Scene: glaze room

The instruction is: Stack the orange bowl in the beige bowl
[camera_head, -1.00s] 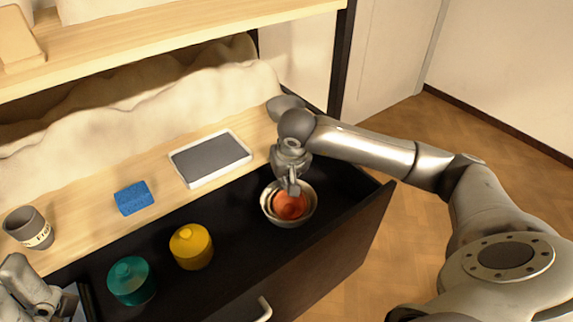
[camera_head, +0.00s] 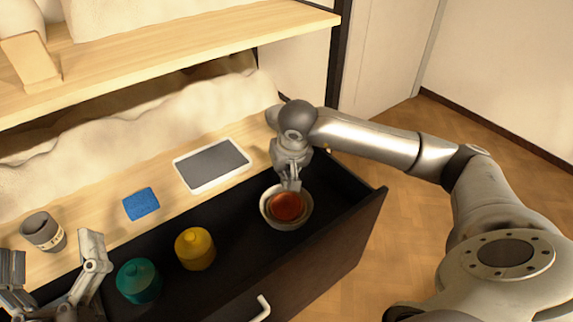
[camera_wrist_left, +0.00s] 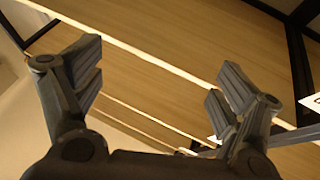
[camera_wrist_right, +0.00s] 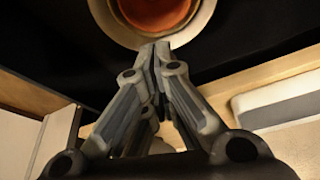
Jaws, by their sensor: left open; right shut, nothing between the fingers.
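The orange bowl (camera_head: 287,206) sits inside the beige bowl (camera_head: 268,217) in the open dark drawer. In the right wrist view the orange bowl (camera_wrist_right: 157,8) shows inside the beige rim (camera_wrist_right: 197,20), both cut off by the top edge. My right gripper (camera_head: 292,187) is shut and empty at the far rim of the bowls; I cannot tell whether its tips touch the rim. In its wrist view the fingertips (camera_wrist_right: 160,50) meet just below the beige rim. My left gripper (camera_head: 52,268) is open and empty at the lower left; its spread fingers (camera_wrist_left: 150,85) show in the left wrist view.
The drawer (camera_head: 240,245) also holds a yellow lidded jar (camera_head: 195,250) and a teal lidded jar (camera_head: 138,281). On the wooden top are a grey cup (camera_head: 43,232), a blue sponge (camera_head: 141,204) and a white-rimmed grey tray (camera_head: 212,164). A shelf (camera_head: 170,42) hangs above.

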